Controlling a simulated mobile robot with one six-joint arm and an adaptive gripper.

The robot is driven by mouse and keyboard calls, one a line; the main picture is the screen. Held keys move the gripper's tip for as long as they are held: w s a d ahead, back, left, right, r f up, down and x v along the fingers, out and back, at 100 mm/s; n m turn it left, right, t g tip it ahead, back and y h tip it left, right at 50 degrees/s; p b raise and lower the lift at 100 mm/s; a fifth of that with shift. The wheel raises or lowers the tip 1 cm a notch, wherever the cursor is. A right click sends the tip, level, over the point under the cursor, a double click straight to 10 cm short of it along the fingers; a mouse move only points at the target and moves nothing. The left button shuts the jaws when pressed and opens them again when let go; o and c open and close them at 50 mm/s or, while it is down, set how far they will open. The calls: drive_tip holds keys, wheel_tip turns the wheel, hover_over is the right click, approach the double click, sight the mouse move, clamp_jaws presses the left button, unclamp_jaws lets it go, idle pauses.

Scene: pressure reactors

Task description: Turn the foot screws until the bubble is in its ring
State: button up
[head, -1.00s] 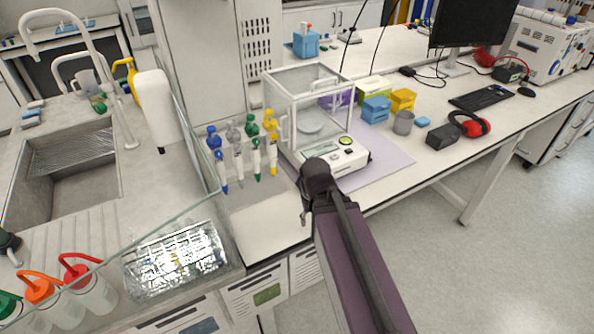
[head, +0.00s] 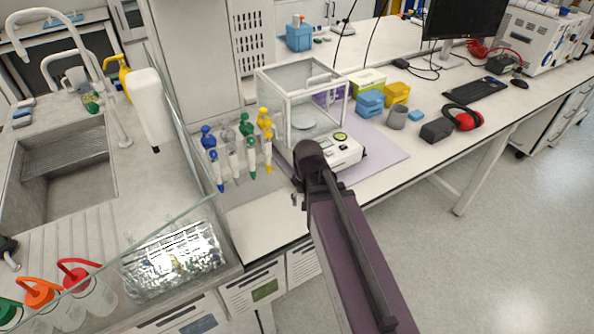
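The balance (head: 352,155) with its clear glass draft shield (head: 303,98) stands on a pale lilac mat (head: 385,150) on the bench. A round yellow-green level vial (head: 341,136) sits on top of its front housing. The bubble inside is too small to make out.
A rack of several pipettes (head: 240,150) stands close left of the balance. A glass panel and a foil-like tray (head: 172,258) are nearer. Blue (head: 369,103) and yellow boxes, a grey cup (head: 397,117) and red earmuffs (head: 464,117) lie right. The front right bench strip is clear.

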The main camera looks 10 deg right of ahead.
drive_tip(key=w+r+m+p, duration=1)
drive_tip(key=w+r+m, duration=0.1)
drive_tip(key=w+m, duration=0.1)
drive_tip(key=shift+w+d+r+m+p, duration=0.15)
drive_tip(key=shift+w+r+m+p, duration=0.2)
drive_tip(key=shift+w, duration=0.5)
drive_tip(key=shift+f, duration=0.2)
wheel_tip(320, 180, down, 13)
drive_tip(key=b, duration=1.4)
drive_tip(key=shift+f, duration=0.2)
clamp_jaws()
